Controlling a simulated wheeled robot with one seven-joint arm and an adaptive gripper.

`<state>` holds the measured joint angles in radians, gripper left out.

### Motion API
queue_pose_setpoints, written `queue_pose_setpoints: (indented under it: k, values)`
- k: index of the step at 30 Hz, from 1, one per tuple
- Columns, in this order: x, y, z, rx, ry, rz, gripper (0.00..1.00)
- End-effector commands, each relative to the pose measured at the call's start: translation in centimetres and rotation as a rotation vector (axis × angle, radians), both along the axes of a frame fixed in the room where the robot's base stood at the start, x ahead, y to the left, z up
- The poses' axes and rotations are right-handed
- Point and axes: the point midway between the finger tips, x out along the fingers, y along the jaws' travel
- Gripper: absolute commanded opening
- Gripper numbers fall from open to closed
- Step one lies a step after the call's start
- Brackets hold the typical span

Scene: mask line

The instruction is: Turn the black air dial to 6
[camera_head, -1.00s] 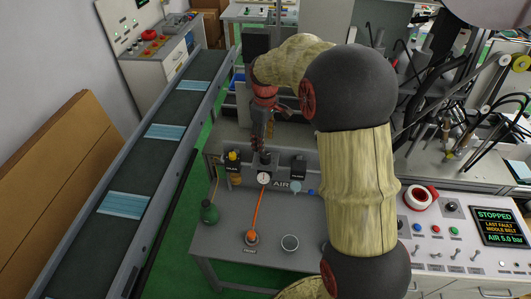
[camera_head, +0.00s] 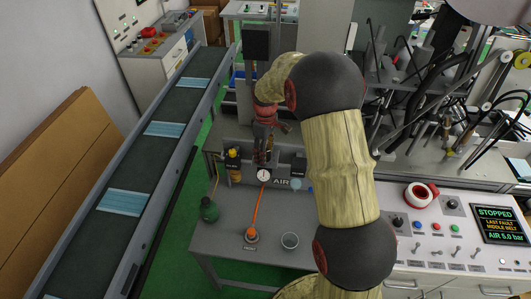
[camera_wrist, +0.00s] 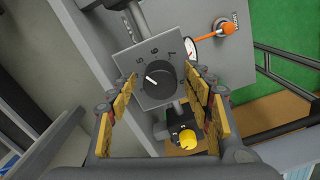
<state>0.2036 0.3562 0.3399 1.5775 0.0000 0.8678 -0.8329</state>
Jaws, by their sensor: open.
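The black air dial (camera_wrist: 162,80) sits on a grey square plate (camera_wrist: 178,97) with numbers 5, 6 and 7 along its upper edge in the wrist view. Its white pointer mark lies on its left side, toward the 5 end of the scale. My gripper (camera_wrist: 160,82) is open, with its yellow-padded fingers on the left and right of the dial, apart from it and not closed on it. In the head view my gripper (camera_head: 261,156) hangs over the air unit above the gauge (camera_head: 263,176); the dial is hidden there.
A yellow knob (camera_wrist: 187,138) is near the right finger. The mask conveyor (camera_head: 158,160) is at left.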

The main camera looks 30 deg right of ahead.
Motion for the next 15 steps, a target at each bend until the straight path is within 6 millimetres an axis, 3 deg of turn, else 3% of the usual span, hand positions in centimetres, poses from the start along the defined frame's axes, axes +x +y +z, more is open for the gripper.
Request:
queue_pose_setpoints:
  k: [5, 15]
  values:
    - [0.0, 0.0, 0.02, 0.0, 0.0, 0.0, 0.51]
    - [0.0, 0.0, 0.03, 0.0, 0.0, 0.0, 0.31]
